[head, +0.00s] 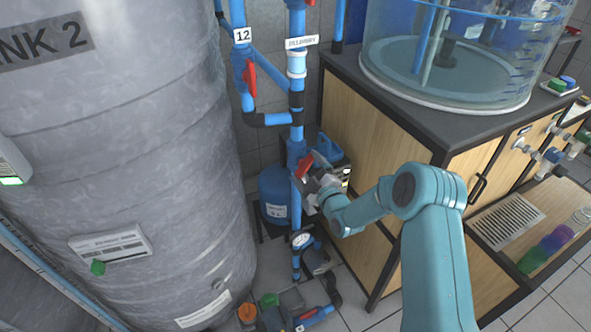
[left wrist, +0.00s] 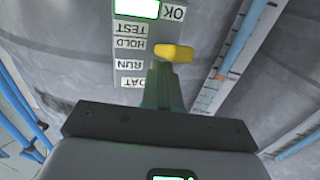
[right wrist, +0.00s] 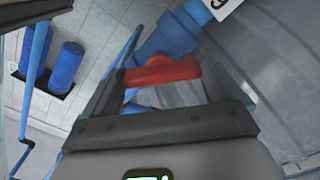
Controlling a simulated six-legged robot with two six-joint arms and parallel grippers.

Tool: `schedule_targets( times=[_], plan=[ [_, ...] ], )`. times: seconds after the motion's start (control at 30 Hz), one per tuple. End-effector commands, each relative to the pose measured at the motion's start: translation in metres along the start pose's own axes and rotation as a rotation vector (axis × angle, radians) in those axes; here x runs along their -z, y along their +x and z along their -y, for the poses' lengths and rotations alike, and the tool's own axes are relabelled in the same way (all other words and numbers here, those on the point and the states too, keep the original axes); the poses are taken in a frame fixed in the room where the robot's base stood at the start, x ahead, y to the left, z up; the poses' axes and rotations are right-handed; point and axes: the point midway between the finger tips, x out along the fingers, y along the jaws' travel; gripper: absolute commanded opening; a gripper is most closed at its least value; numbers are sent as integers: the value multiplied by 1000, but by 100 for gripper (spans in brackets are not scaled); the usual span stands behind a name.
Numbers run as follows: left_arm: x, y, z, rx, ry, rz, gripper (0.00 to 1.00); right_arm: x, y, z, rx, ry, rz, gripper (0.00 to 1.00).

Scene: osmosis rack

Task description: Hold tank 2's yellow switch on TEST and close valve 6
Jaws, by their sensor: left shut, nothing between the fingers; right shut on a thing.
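The yellow switch (left wrist: 174,52) shows in the left wrist view on a panel with upside-down TEST, HOLD, RUN and OK labels. In the head view my right gripper (head: 322,178) is at a red valve handle (head: 304,166) on the blue pipe. In the right wrist view my right gripper (right wrist: 162,75) is shut on this red handle (right wrist: 160,73). No number 6 is readable.
Tank 2 (head: 120,150) fills the left of the head view. Another red handle (head: 250,77) sits by the 12 tag above. A wooden cabinet (head: 375,140) with a clear tank (head: 450,60) stands right of the pipes. A blue canister (head: 273,195) stands behind the pipe.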

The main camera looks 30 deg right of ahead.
Motion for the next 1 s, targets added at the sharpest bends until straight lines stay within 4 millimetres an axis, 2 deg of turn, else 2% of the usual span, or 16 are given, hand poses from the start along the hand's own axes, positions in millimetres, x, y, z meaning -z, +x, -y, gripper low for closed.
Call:
schedule_targets(
  times=[0.27, 1.0],
  plan=[
    [-1, 0, 0, 0, -1, 3, 0, 0, 0, 0, -1, 112, 0, 61],
    [-2, 0, 0, 0, -1, 3, 0, 0, 0, 0, -1, 734, 0, 61]
  ],
)
